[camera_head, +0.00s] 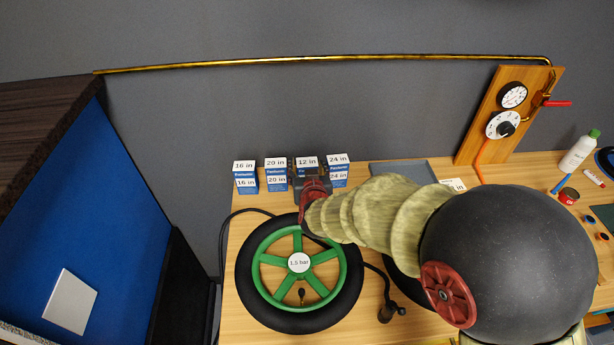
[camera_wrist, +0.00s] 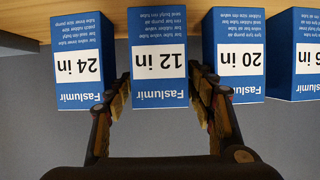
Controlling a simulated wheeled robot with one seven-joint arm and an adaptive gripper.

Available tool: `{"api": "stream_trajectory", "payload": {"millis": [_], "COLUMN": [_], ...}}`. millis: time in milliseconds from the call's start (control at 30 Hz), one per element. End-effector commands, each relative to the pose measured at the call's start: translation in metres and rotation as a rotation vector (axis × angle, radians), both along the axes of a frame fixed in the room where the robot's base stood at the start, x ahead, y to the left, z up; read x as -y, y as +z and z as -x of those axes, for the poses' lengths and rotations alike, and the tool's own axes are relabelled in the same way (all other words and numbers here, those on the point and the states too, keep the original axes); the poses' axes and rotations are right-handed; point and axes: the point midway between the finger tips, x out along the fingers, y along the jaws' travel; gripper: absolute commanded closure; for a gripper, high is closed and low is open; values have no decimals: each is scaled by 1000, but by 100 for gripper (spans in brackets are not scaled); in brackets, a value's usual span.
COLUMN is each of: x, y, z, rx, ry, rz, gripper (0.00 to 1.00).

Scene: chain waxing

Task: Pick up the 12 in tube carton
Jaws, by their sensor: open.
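The 12 in tube carton (camera_head: 308,162) is a small blue and white box in the row of cartons at the back of the wooden table. In the wrist view the 12 in carton (camera_wrist: 159,62) appears upside down, between the two fingers of my gripper (camera_wrist: 160,100). My gripper is open, with one finger on each side of this carton; whether either finger touches it I cannot tell. In the head view my gripper (camera_head: 309,183) covers the lower part of the carton.
The 24 in carton (camera_wrist: 79,62) and 20 in carton (camera_wrist: 236,55) stand close on either side, with the 16 in carton (camera_head: 245,176) beyond the 20 in one. A green-rimmed wheel (camera_head: 268,241) lies in front of the row. A gauge board (camera_head: 483,125) stands at the right.

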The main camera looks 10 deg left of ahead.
Motion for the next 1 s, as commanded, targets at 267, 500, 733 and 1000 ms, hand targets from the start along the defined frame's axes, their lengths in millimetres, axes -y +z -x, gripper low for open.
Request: {"api": "stream_trajectory", "payload": {"millis": [267, 500, 733, 1000], "x": [0, 0, 0, 0], "y": [1, 0, 0, 1], "z": [0, 1, 1, 0], "rx": [0, 0, 0, 0], "ry": [0, 0, 0, 0], "rz": [0, 0, 0, 0], "gripper": [52, 66, 79, 84]}}
